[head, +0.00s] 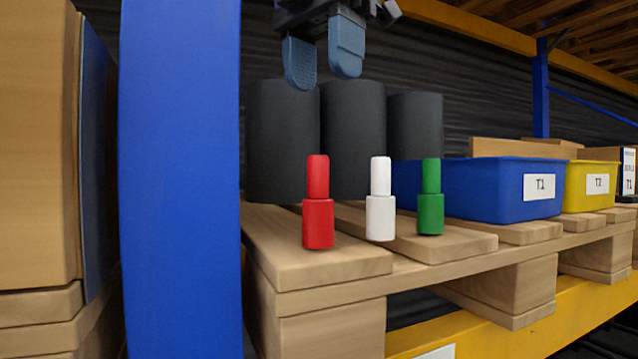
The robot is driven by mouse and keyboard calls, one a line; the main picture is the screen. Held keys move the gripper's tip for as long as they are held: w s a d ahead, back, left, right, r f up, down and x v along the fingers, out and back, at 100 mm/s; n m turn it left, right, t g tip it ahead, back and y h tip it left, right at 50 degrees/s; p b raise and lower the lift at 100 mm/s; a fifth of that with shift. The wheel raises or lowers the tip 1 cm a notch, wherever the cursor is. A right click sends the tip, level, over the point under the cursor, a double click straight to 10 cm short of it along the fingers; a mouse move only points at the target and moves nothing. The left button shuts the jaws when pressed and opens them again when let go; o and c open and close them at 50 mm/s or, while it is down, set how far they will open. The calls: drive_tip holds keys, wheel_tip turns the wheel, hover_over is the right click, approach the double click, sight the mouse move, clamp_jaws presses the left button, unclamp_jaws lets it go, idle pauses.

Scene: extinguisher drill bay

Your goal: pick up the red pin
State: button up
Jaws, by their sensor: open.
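The red pin (318,222) stands upright on the wooden pallet (310,262), with a wide lower body and a narrower top. A white pin (380,217) and a green pin (431,213) stand upright in a row to its right, apart from it. My gripper (323,72) is at the top of the head view, above the pins, with its two blue-grey fingers pointing down. The fingers are apart with nothing between them. None of the red pin's front is hidden.
Several dark cylinders (352,135) stand behind the pins. A blue bin (490,190) marked T1 and a yellow bin (592,185) marked T2 stand to the right. A blue upright post (180,180) rises left of the pallet. The pallet's front edge is clear.

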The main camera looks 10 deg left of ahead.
sight(318, 164)
wheel_tip(318, 164, down, 5)
drive_tip(key=shift+w+f, duration=0.1)
drive_tip(key=shift+f, duration=0.05)
drive_tip(key=shift+a+f, duration=0.15)
drive_tip(key=shift+f, duration=1.15)
drive_tip(key=shift+a+f, duration=0.1)
drive_tip(key=shift+f, duration=1.15)
clamp_jaws()
drive_tip(key=shift+r, duration=0.1)
drive_tip(key=shift+r, duration=4.95)
